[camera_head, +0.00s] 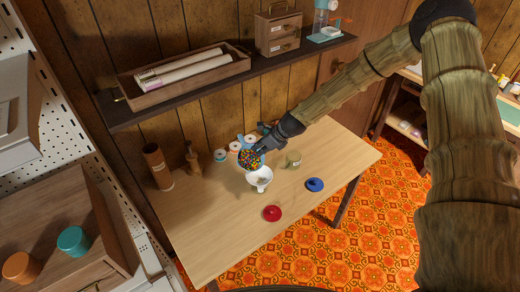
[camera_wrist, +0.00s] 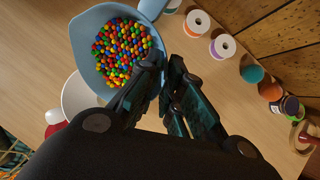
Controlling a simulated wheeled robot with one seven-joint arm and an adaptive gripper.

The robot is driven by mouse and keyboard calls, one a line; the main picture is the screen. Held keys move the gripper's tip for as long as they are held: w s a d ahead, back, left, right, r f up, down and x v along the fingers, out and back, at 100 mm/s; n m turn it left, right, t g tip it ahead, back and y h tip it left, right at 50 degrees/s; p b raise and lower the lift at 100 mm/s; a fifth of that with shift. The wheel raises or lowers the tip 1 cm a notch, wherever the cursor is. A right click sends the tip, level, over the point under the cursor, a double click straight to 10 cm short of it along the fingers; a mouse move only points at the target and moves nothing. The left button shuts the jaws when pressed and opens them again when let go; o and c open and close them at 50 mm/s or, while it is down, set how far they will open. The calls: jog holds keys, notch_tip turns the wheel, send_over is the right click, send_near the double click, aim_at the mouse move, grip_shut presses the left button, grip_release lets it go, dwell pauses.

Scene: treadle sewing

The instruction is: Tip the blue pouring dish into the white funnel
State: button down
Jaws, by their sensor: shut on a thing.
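The blue pouring dish (camera_wrist: 88,38) is full of small many-coloured beads. It also shows in the head view (camera_head: 241,141), above the table and just over the back of the white funnel. My gripper (camera_head: 260,148) is shut on the dish's side; in the wrist view the fingers (camera_wrist: 160,95) meet its rim at the right. The beads lie inside the dish, and none are seen falling. The white funnel (camera_head: 259,179) stands on the table below. In the wrist view the funnel (camera_wrist: 76,95) shows beside the dish, partly hidden by my gripper.
A red lid (camera_head: 272,213), a blue lid (camera_head: 315,185) and a glass jar (camera_head: 293,160) are near the funnel. Thread spools (camera_head: 220,155) stand behind, with a brown cylinder (camera_head: 158,168) at left. A dark shelf (camera_head: 120,114) hangs above the table's back. The table's front is clear.

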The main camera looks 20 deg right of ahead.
jog(key=shift+s+d+r+n+t+y+b, duration=0.1)
jog(key=shift+s+r+t+y+b, duration=0.4)
jog(key=shift+b, duration=1.5)
jog(key=shift+s+d+f+n+t+y+b, duration=0.15)
jog(key=shift+t+b, duration=0.7)
jog(key=shift+b, duration=1.15)
jog(key=shift+s+d+r+n+t+y+b, duration=0.1)
jog(key=shift+s+r+t+y+b, duration=0.4)
jog(key=shift+b, duration=1.5)
dwell(2.0)
